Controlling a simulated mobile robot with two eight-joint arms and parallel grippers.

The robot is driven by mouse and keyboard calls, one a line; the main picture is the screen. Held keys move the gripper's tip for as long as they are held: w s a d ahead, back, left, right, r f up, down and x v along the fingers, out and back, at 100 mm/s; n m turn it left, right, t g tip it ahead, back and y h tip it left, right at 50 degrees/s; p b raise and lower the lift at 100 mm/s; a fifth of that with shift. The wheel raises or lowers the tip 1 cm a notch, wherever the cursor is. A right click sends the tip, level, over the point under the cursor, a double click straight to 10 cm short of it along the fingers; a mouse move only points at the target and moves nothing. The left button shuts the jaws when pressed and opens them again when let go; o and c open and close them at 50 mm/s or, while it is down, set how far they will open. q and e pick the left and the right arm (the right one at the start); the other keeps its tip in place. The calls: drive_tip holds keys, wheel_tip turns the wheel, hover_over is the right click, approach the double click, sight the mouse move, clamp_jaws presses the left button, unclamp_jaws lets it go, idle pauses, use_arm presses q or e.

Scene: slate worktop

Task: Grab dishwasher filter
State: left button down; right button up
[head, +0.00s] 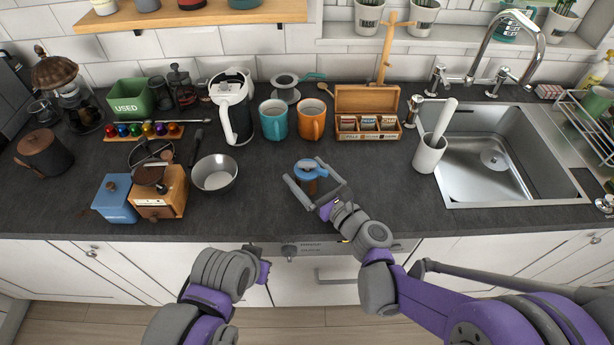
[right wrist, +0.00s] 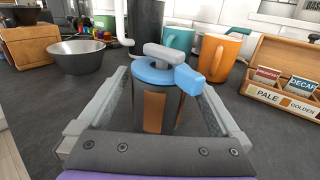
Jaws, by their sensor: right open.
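The dishwasher filter (head: 306,173) looks like an upright dark cylinder with a blue top, a grey handle and a brown panel. It stands on the worktop in the middle of the head view and shows in the right wrist view (right wrist: 158,105). My right gripper (head: 304,171) is open, with one finger on either side of the filter. In the right wrist view a gap shows between the filter and the palm. My left gripper (head: 256,256) is low at the worktop's front edge; its fingers are mostly hidden.
Behind the filter stand a teal mug (head: 273,119), an orange mug (head: 311,119) and an open wooden tea box (head: 367,118). A metal bowl (head: 215,174) is to the left. A white holder (head: 429,156) stands beside the sink (head: 490,185). The worktop around the filter is clear.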

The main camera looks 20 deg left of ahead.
drive_tip(key=shift+s, duration=0.1)
drive_tip(key=shift+c, duration=0.3)
drive_tip(key=c, duration=1.3)
drive_tip(key=shift+r, duration=0.15)
